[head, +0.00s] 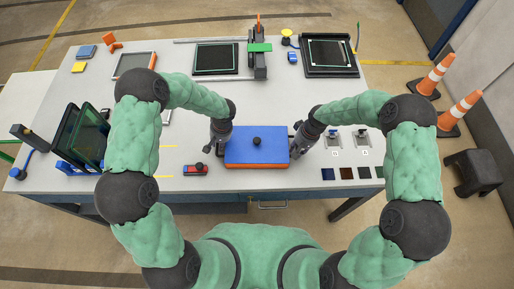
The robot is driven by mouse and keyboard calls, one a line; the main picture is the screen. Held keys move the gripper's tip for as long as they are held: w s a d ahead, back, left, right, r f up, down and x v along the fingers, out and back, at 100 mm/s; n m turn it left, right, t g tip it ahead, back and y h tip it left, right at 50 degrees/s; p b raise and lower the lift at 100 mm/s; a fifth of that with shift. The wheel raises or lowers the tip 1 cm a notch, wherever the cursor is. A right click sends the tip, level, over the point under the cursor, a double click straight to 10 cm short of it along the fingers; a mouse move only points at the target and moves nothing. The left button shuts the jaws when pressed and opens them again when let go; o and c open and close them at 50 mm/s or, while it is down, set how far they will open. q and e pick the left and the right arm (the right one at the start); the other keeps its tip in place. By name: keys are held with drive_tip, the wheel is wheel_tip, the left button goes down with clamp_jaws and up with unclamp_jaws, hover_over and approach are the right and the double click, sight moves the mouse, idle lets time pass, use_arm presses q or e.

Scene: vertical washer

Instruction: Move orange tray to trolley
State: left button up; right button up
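The orange tray (256,166) sits at the front middle of the white table. Its orange side shows along the front edge, under a blue top (245,150) with a black knob. My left gripper (219,148) is at the tray's left side, pointing down. My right gripper (296,149) is at its right side. Both are very close to the tray; I cannot tell whether they touch it, and their fingers are too small to read. No trolley is clearly recognisable.
Dark upright panels in a blue rack (82,138) stand at the left. A red block (195,169) lies left of the tray; small dark squares (347,173) lie right. A pale surface (28,98) adjoins the table's left. Cones (434,76) and a black stool (473,172) stand right.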

use_arm(q)
drive_tip(key=shift+f, duration=0.1)
use_arm(e)
drive_tip(key=shift+f, duration=0.1)
use_arm(q)
clamp_jaws()
use_arm(e)
clamp_jaws()
